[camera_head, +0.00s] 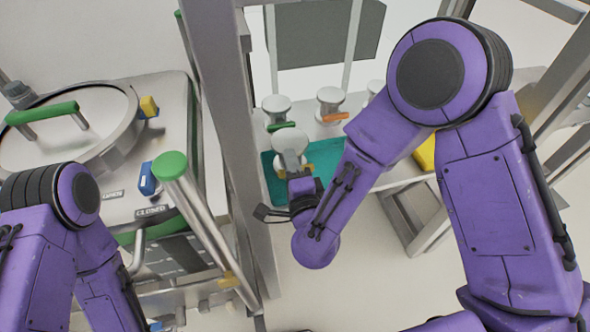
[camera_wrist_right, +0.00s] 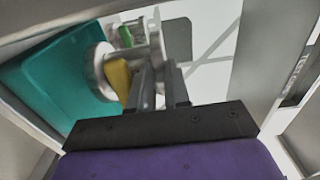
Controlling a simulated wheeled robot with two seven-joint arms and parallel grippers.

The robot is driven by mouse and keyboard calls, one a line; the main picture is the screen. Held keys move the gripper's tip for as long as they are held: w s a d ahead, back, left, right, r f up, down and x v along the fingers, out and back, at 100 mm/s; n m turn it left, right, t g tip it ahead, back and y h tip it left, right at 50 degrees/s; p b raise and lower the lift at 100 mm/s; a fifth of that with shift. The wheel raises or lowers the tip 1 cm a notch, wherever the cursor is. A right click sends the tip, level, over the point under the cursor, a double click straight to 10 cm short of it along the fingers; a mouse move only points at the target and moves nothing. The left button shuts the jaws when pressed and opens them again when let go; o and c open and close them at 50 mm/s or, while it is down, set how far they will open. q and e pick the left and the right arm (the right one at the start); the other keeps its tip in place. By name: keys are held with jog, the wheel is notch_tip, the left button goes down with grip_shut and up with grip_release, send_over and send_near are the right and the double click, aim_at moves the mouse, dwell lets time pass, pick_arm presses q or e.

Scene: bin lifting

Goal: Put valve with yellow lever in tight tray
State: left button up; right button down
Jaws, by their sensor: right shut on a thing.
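The metal valve with the yellow lever (camera_head: 290,143) is held upright or nearly so by my right gripper (camera_head: 298,182), which is shut on it. In the head view the valve overlaps the teal tray (camera_head: 325,160); I cannot tell whether it touches it. The right wrist view shows the valve's yellow lever (camera_wrist_right: 118,78) beside the fingers (camera_wrist_right: 160,82), near the right edge of the teal tray (camera_wrist_right: 45,85). The fingers and arm hide part of the valve and tray. My left arm is at the lower left of the head view, its gripper out of view.
A valve with a green lever (camera_head: 276,104) and one with an orange lever (camera_head: 330,100) stand behind the tray. A metal post (camera_head: 225,120) rises left of it. A vessel with a round lid (camera_head: 85,125) is further left. A yellow object (camera_head: 425,154) lies right.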

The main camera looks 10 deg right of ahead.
notch_tip(320, 180, down, 3)
jog(key=shift+w, duration=0.15)
jog(key=shift+d+f, duration=0.1)
jog(key=shift+f, duration=0.1)
jog(key=shift+f, duration=0.2)
jog(key=c, duration=1.1)
grip_release()
jog(key=shift+s, duration=0.25)
jog(key=shift+r, duration=0.1)
jog(key=shift+s, duration=0.1)
